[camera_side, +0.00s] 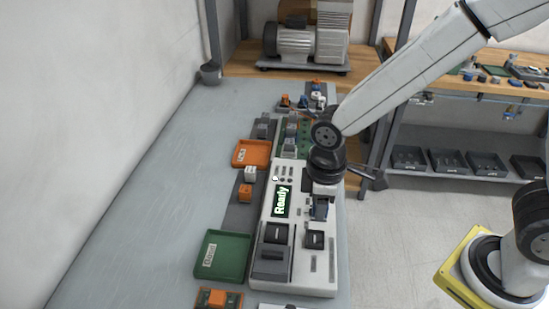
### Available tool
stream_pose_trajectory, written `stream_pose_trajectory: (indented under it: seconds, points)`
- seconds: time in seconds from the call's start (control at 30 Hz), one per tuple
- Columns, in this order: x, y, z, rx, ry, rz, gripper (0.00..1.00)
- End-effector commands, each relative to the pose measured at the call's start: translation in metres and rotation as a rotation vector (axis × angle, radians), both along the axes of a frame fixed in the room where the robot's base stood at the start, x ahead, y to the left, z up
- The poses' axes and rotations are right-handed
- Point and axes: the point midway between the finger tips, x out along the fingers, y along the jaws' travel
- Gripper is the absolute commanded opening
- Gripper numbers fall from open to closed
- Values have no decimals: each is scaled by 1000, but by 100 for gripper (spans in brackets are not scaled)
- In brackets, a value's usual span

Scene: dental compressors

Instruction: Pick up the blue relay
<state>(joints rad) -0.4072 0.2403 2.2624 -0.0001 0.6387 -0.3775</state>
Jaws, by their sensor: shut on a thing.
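My gripper (323,196) is above the right side of the white test station (303,262), pointing down. It is shut on a small dark bluish block, the blue relay (320,209), which shows just under the fingers. The gripper hides part of the relay. I cannot tell whether the relay is clear of the station's surface. The station's green screen (282,201) reads "Ready".
An orange tray (252,153) and a green tray (222,257) lie left of the station. Orange and white relays (246,193) stand between them. More small parts (315,97) stand at the table's far end. The table's left side is clear.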

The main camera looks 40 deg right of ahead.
Motion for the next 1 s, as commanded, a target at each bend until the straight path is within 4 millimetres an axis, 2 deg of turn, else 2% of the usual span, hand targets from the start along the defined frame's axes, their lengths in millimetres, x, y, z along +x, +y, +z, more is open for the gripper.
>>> stream_pose_trajectory:
  seconds: [0.23, 0.8, 1.0]
  points:
    - [0, 0, 12, 0, 0, 0, 0]
    - [0, 0, 12, 0, 0, 0, 0]
    - [9, -1, 13, 0, 0, -1, 0]
